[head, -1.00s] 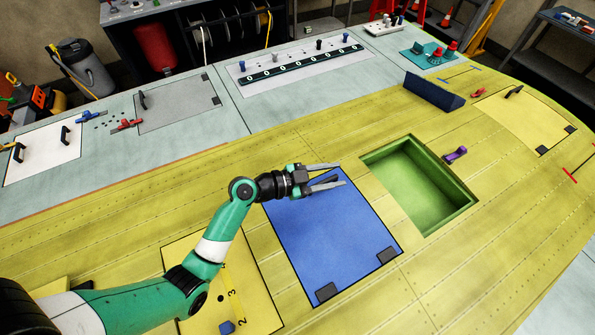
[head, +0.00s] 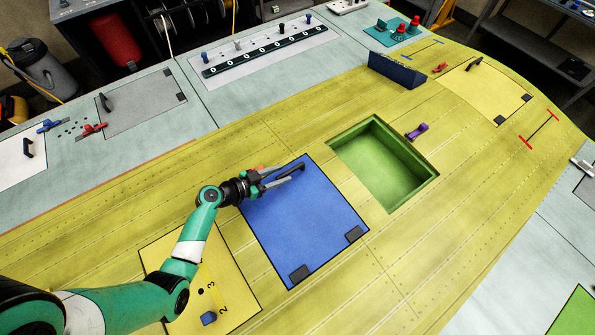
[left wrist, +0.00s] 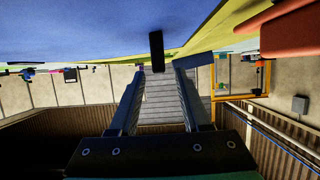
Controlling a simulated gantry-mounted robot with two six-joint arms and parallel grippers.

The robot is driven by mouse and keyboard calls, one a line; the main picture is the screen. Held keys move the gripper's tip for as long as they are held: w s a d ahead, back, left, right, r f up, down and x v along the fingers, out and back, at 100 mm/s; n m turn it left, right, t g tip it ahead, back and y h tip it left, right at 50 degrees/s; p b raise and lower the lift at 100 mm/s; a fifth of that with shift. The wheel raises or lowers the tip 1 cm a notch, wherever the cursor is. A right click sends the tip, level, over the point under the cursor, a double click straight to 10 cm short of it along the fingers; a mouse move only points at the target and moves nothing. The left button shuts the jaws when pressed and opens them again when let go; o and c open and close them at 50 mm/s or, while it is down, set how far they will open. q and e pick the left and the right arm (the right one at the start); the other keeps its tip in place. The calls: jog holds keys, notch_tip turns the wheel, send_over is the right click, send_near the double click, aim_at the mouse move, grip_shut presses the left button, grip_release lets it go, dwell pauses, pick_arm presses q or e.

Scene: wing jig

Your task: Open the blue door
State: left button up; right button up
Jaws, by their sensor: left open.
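The blue door (head: 305,225) lies flat and shut in the yellow wing skin. Two dark hinges (head: 300,274) sit along its near edge. A dark handle (head: 290,170) is near its far edge, partly hidden by my left gripper (head: 284,175). That gripper is open. In the left wrist view, the two fingers (left wrist: 160,72) reach toward the dark handle (left wrist: 156,47), which stands from the blue surface (left wrist: 80,48) in line with the gap between them. I cannot tell whether the fingers touch it. My right gripper is not in view.
A green open recess (head: 385,165) lies right of the door, with a purple latch (head: 417,131) beside it. A dark blue block (head: 397,71) stands farther back. A yellow panel with numbers (head: 235,270) is on the left, under my arm.

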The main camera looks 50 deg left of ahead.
pick_arm(q)
jog(key=shift+w+f, duration=0.25)
jog(key=shift+w, duration=0.35)
jog(key=shift+s, duration=0.1)
jog(key=shift+c, duration=0.3)
grip_shut()
dwell(0.6)
